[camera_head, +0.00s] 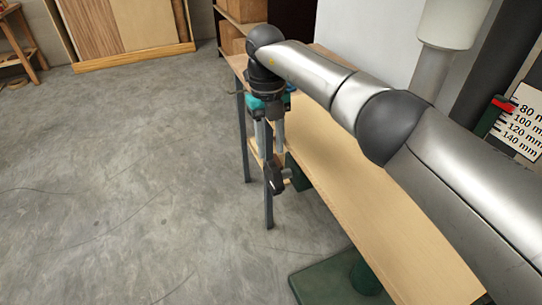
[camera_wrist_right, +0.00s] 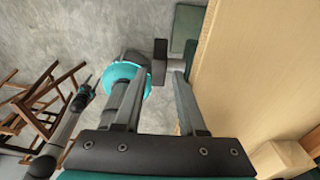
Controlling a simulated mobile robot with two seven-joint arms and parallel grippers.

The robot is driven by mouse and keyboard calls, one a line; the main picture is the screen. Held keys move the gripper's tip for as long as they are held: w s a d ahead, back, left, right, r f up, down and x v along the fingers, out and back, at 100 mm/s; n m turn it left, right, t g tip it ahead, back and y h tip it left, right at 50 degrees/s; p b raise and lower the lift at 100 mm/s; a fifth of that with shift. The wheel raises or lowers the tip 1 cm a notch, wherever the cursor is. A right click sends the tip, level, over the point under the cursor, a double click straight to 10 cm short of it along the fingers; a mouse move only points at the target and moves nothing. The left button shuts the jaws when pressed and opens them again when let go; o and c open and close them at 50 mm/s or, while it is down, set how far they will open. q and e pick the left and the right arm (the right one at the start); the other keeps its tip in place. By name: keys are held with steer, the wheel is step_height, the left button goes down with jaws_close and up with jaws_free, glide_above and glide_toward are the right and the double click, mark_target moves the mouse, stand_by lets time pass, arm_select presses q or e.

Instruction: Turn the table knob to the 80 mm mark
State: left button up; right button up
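The table knob (camera_head: 277,178), a dark crank-like handle on a short grey shaft, sticks out from the side of the wooden-topped table (camera_head: 345,160). In the right wrist view the dark knob (camera_wrist_right: 160,64) shows beyond and between the fingertips. My right gripper (camera_head: 271,150) points down just above the knob. Its two fingers (camera_wrist_right: 158,82) are apart, with no visible grip on anything. The scale (camera_head: 522,122) at the right reads 80 to 140 mm; its red pointer (camera_head: 503,103) is near the 80 mm label, but exact alignment is unclear.
My right arm crosses over the table and hides part of it. The table's green base (camera_head: 325,280) is on the floor. A wooden rack with boards (camera_head: 130,30) stands at the back left. The grey floor (camera_head: 120,170) left of the table is clear.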

arm_select(q)
steer(key=shift+s+d+r+p, duration=0.55)
steer(key=shift+s+r+p, duration=0.15)
steer(key=shift+s+r, duration=0.1)
arm_select(e)
step_height(320, 180, up, 10)
steer(key=w, duration=0.1)
steer(key=shift+a+r, duration=0.15)
steer(key=shift+r, duration=0.1)
arm_select(q)
steer(key=shift+a, duration=0.1)
